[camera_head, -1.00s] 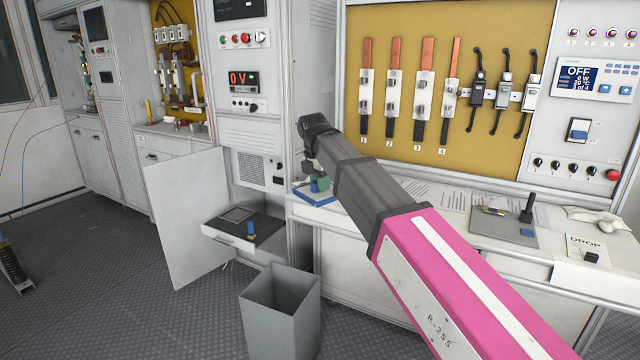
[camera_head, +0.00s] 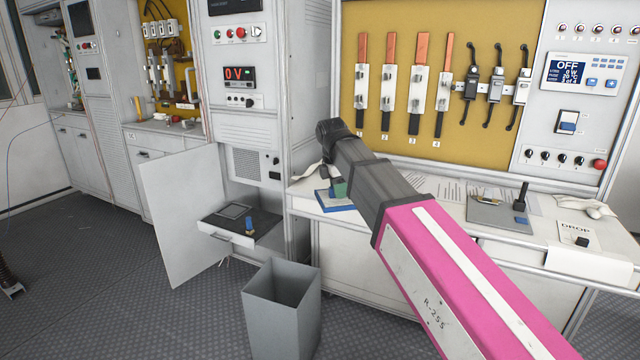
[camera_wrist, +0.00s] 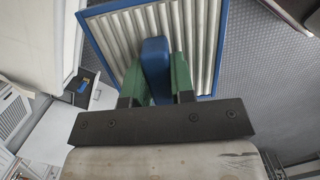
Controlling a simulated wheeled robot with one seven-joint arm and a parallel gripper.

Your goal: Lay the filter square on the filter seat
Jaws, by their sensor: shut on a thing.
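The filter square (camera_wrist: 202,35) is a pleated panel in a blue frame with a blue grip block. In the wrist view the green fingers of my gripper (camera_wrist: 156,80) are shut on that block. In the head view the filter's blue edge (camera_head: 334,208) shows past my arm, in front of the bench edge; most of it is hidden. A pulled-out shelf (camera_head: 225,233) in the open cabinet bears a dark plate with a square outline (camera_head: 235,211), which looks like the filter seat. My gripper is to the right of and apart from it.
A small blue block (camera_head: 249,224) stands upright on the shelf beside the outline. The open cabinet door (camera_head: 180,215) is left of the shelf. A grey bin (camera_head: 282,315) stands on the floor in front. The bench (camera_head: 430,190) runs to the right.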

